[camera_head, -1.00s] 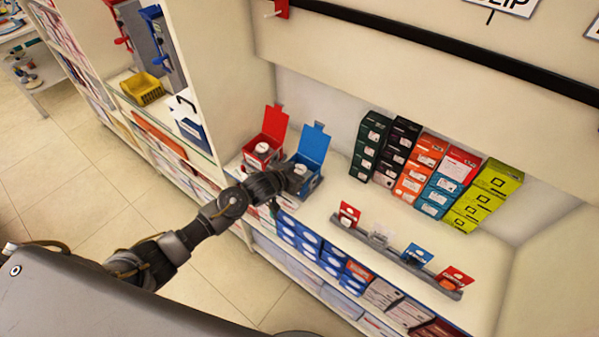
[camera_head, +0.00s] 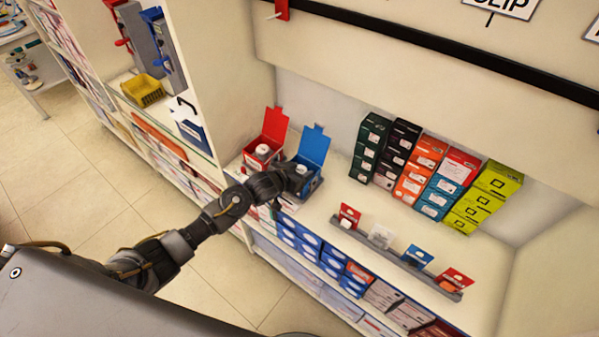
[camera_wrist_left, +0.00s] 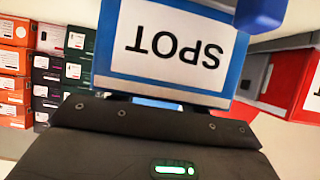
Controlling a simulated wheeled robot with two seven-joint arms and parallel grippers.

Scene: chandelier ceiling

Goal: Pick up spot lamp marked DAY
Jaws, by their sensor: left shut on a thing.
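An open blue box (camera_head: 313,146) stands on the shelf with its lid up. Its front reads SPOT, upside down, in the left wrist view (camera_wrist_left: 172,45). A white-topped spot lamp (camera_head: 301,169) shows at its opening; no DAY mark is readable. My left gripper (camera_head: 296,179) is at the blue box, shut on what looks like this lamp. Its fingers are hidden in the left wrist view, where only its dark body shows below the label. A red open box (camera_head: 275,126) with a white-topped item (camera_head: 262,150) stands just left. My right gripper is not in view.
Stacks of small green, black, orange, teal and yellow boxes (camera_head: 425,165) stand along the back wall. A grey rail (camera_head: 395,252) with several coloured cards lies right of my arm. A yellow bin (camera_head: 143,91) is on the left shelf. Bare shelf lies between the rail and stacks.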

